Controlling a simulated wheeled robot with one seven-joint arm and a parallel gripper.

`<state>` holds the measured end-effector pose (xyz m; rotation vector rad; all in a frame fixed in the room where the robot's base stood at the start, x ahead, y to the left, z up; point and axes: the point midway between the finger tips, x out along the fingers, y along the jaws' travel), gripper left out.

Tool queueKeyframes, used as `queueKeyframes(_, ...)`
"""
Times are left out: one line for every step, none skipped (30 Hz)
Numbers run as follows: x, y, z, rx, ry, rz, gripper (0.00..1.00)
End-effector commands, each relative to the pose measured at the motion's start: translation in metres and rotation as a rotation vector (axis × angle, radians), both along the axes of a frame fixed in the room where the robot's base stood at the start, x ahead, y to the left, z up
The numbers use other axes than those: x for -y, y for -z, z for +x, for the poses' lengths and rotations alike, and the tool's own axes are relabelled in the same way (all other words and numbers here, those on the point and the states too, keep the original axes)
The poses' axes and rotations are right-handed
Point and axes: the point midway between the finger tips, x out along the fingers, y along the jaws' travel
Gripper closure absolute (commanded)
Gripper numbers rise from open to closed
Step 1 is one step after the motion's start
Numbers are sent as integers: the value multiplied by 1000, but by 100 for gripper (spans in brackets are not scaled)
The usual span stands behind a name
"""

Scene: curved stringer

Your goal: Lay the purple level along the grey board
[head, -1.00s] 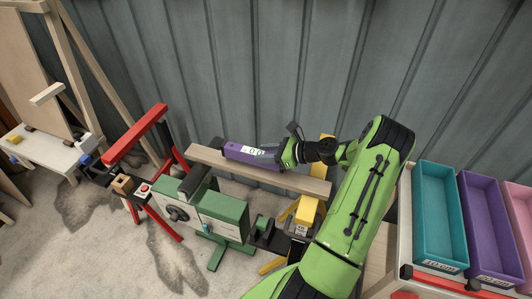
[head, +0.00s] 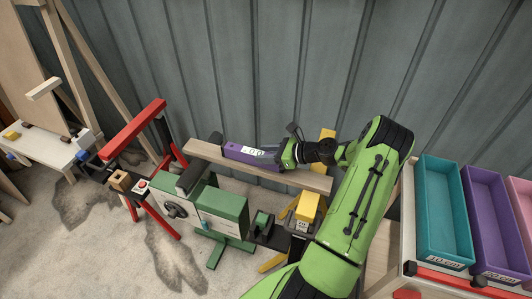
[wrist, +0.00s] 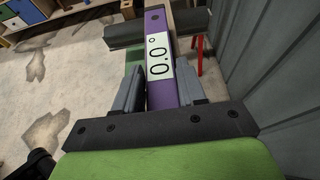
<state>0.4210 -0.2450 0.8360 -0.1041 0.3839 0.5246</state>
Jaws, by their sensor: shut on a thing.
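The purple level (head: 234,151) lies lengthwise along the grey-brown board (head: 312,183) in the head view, at or just above its top. In the wrist view the purple level (wrist: 157,24) runs away from me between my fingers, with its display reading 0.0°. My gripper (wrist: 160,90) is shut on the level; it also shows in the head view (head: 281,154) at the level's right end. I cannot tell whether the level's underside touches the board.
A green machine (head: 222,210) stands below the board, with a red stand (head: 136,133) at left and a yellow stand (head: 308,205) at right. A grey corrugated wall (head: 270,70) is close behind. Teal (head: 443,259) and purple bins (head: 490,266) stand at right.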

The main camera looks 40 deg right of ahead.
Motion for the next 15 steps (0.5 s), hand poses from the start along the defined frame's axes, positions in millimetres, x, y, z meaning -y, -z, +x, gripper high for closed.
queueKeyframes(0, 1, 0, 2, 0, 0, 98)
queueKeyframes(0, 2, 0, 2, 0, 0, 98)
queueKeyframes(0, 2, 0, 2, 0, 0, 98)
queueKeyframes(0, 3, 0, 2, 0, 0, 98)
queueKeyframes(0, 2, 0, 2, 0, 0, 55)
queueKeyframes(0, 2, 0, 1, 0, 0, 49)
queueKeyframes(0, 2, 0, 1, 0, 0, 44)
queueKeyframes(0, 2, 0, 1, 0, 0, 40)
queueKeyframes(0, 2, 0, 1, 0, 0, 34)
queueKeyframes(0, 2, 0, 1, 0, 0, 30)
queueKeyframes(0, 2, 0, 1, 0, 0, 30)
queueKeyframes(0, 2, 0, 1, 0, 0, 30)
queueKeyframes(0, 3, 0, 1, 0, 0, 30)
queueKeyframes(0, 3, 0, 1, 0, 0, 30)
queueKeyframes(0, 3, 0, 1, 0, 0, 30)
